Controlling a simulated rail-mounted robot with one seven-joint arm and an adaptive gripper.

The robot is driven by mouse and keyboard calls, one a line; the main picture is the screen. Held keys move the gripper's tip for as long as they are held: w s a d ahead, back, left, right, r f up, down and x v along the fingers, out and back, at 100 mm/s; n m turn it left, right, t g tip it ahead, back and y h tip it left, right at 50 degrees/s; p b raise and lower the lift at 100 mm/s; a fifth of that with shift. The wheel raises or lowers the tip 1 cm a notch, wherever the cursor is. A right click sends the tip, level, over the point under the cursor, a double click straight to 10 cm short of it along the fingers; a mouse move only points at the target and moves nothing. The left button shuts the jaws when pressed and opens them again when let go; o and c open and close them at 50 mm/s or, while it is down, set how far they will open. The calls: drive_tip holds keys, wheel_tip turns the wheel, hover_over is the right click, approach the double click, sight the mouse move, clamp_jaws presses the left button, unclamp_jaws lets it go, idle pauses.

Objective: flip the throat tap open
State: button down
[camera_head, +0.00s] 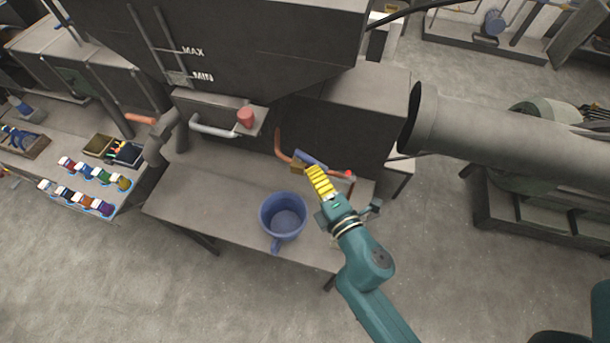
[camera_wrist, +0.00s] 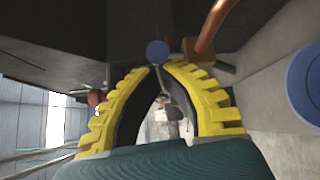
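A tap with a blue bar handle (camera_head: 311,158) and a brass body (camera_head: 297,166) sits on a copper pipe (camera_head: 281,146) below the hopper. My gripper (camera_head: 313,170) reaches it from the front right, its yellow fingertips close to the blue handle. In the wrist view the handle's round blue end (camera_wrist: 157,51) shows at the tips of my gripper (camera_wrist: 159,68). The brass body (camera_wrist: 196,47) and copper pipe (camera_wrist: 212,25) are just right of it. The fingers arch together and look shut, with nothing clearly between them. I cannot tell whether they touch the handle.
A blue mug (camera_head: 268,218) stands on the bench (camera_head: 210,195), left of my arm. A red-tipped rod (camera_head: 348,174) is right of my fingers. The dark hopper (camera_head: 270,40) hangs above, with a grey handle (camera_head: 213,128) and red knob (camera_head: 246,117). A wide duct (camera_head: 490,120) lies at right.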

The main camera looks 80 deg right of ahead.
drive_tip(key=shift+s+d, duration=0.15)
drive_tip(key=shift+s, duration=0.05)
drive_tip(key=s+a, duration=0.4)
drive_tip(key=s, duration=0.4)
drive_tip(key=shift+s+a, duration=0.15)
drive_tip(key=shift+a, duration=0.2)
idle(0.7)
